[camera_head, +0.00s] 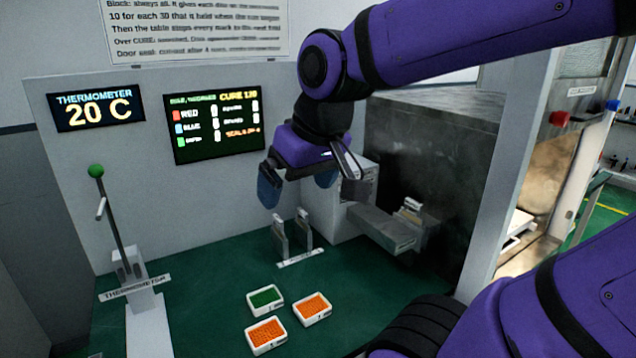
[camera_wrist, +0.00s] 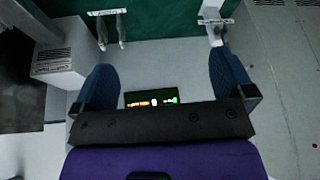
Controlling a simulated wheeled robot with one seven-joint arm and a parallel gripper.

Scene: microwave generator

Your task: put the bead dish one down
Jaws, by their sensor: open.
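Three small white dishes stand on the green floor or bench top in the head view. One dish holds green beads (camera_head: 265,299), one holds orange beads at the right (camera_head: 312,308), and one holds orange beads at the front (camera_head: 266,334). Their front marks are too small to read, so I cannot tell which is dish one. My gripper (camera_head: 298,182) is open, with no dish between its fingers. It hangs well above and behind the dishes, before the wall panel. In the wrist view my gripper (camera_wrist: 165,82) shows its two blue fingers wide apart; no dish shows there.
A lever stand with a green knob (camera_head: 96,171) is at the left. Two upright metal prongs (camera_head: 291,236) stand behind the dishes. A grey box with a jutting arm (camera_head: 385,228) is at the right. The green surface around the dishes is clear.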

